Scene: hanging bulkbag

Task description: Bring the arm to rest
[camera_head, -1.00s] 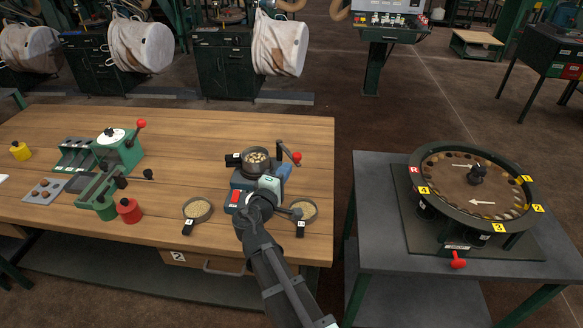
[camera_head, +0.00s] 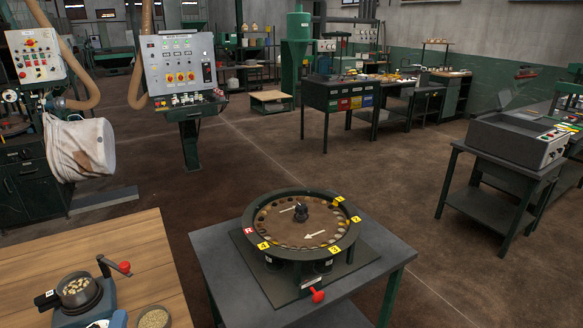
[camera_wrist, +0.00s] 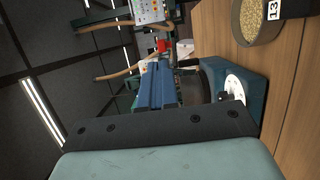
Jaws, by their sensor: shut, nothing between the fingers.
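My gripper (camera_wrist: 165,124) shows only in the wrist view, as a pale teal body with a dark screwed bar across its front. It is shut, with nothing held. In the head view my arm is out of sight.
A round dish of grains tagged 13 (camera_wrist: 262,22) stands on the wooden bench (camera_head: 118,255). The bench also holds a small pan machine (camera_head: 80,292). A round rotary tray (camera_head: 275,235) sits on a grey table (camera_head: 220,262). Open floor lies behind.

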